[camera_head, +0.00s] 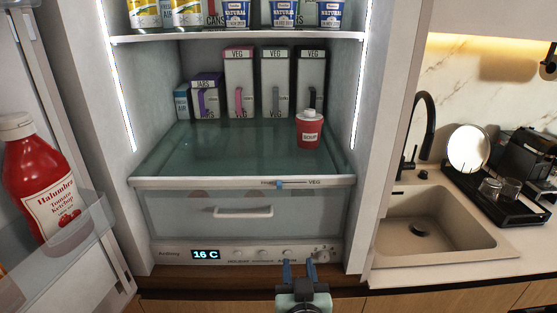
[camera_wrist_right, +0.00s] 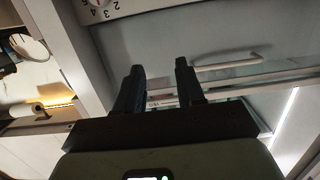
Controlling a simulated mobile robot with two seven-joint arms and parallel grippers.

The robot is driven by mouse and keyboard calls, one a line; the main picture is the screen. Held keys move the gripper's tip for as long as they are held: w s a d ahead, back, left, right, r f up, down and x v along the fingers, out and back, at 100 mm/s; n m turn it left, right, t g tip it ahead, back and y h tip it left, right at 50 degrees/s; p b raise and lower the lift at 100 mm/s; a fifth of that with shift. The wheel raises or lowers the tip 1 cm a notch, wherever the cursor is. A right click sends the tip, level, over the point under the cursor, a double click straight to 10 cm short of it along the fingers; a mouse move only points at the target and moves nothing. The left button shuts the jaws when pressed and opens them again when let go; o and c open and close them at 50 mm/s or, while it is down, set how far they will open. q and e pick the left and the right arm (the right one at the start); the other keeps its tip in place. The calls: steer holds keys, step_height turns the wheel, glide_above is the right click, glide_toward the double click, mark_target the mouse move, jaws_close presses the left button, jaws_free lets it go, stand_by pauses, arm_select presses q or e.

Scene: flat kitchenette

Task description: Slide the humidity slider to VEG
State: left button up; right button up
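The blue humidity slider (camera_head: 279,184) sits on the white front rail (camera_head: 200,183) of the glass shelf above the drawer. It is left of the VEG label, apart from it, near the middle of its short track. My right gripper (camera_head: 299,264) is below the drawer, in front of the control panel, pointing up. Its two dark blue fingers are apart with nothing between them. In the right wrist view the gripper (camera_wrist_right: 160,66) also shows spread, empty fingers. It does not touch the slider. My left gripper is not seen.
The clear drawer (camera_head: 275,228) has a white handle (camera_head: 243,212). A control panel (camera_head: 170,253) with knobs and a 16 C display lies below. The open door with a ketchup bottle (camera_head: 45,185) is at left.

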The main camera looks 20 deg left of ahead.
steer(key=t+p, duration=0.2)
glide_toward(280, 186)
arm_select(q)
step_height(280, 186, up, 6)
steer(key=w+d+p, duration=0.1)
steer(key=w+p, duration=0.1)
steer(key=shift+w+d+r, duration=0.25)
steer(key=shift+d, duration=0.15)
arm_select(e)
steer(key=x, duration=0.8)
steer(key=shift+w, duration=0.15)
jaws_close()
